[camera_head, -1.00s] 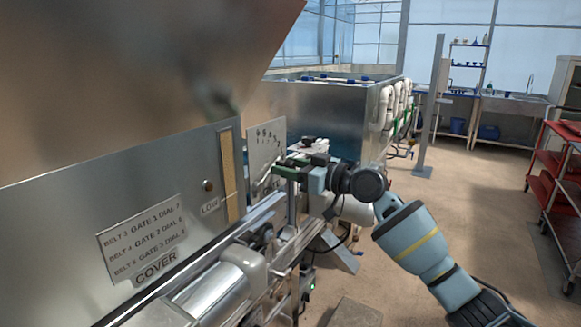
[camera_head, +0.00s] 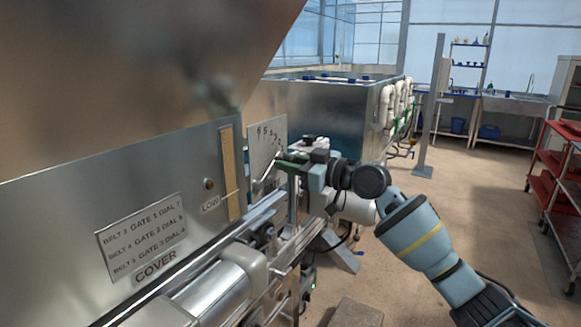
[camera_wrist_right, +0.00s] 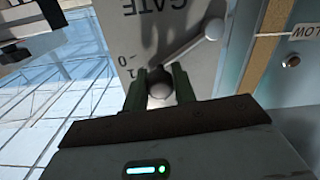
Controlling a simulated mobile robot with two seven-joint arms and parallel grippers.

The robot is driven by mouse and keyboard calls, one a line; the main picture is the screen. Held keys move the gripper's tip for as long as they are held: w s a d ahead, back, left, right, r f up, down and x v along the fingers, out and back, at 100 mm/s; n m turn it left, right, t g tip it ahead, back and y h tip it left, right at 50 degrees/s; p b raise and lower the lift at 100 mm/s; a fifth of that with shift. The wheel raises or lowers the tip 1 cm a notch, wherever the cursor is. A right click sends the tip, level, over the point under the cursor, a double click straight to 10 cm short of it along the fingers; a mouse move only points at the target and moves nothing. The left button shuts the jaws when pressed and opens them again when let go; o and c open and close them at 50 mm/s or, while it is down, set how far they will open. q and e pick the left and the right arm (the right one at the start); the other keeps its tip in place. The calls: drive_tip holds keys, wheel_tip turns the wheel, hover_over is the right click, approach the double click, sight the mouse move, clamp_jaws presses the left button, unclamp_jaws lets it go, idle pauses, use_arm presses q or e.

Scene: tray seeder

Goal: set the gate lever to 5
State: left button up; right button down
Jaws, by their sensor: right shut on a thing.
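The gate dial plate (camera_head: 256,145) is a pale upright panel with digits along its upper edge in the head view. It shows upside down in the wrist view (camera_wrist_right: 150,30), with "GATE", 0 and 1 readable. The gate lever (camera_head: 264,180) is a thin metal bar; in the wrist view it runs from a round pivot to a ball knob (camera_wrist_right: 160,91). My right gripper (camera_head: 281,161) is shut on the knob, with one green finger on each side (camera_wrist_right: 160,88). The knob sits beyond the 1 mark; the digit it points at is hidden. My left gripper is out of view.
A cover label (camera_head: 142,238) lists belt, gate and dial settings. A slotted tan strip (camera_head: 228,175) marked LOW stands left of the dial. The metal rail and roller (camera_head: 215,290) lie below. Open floor and a red cart (camera_head: 552,165) are to the right.

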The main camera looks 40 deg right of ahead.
drive_tip(key=shift+s+a+r+n, duration=0.15)
drive_tip(key=shift+a+r+n, duration=0.2)
drive_tip(key=shift+n, duration=0.45)
drive_tip(key=shift+s+a+r+n, duration=0.15)
drive_tip(key=shift+a+r+n, duration=0.15)
drive_tip(key=shift+r+n, duration=0.4)
drive_tip(key=a+n, duration=0.1)
drive_tip(key=n, duration=0.1)
drive_tip(key=a+r+n, duration=0.1)
drive_tip(key=shift+s+n, duration=0.4)
drive_tip(key=shift+a, duration=0.1)
drive_tip(key=shift+n, duration=0.3)
drive_tip(key=c, duration=1.1)
unclamp_jaws()
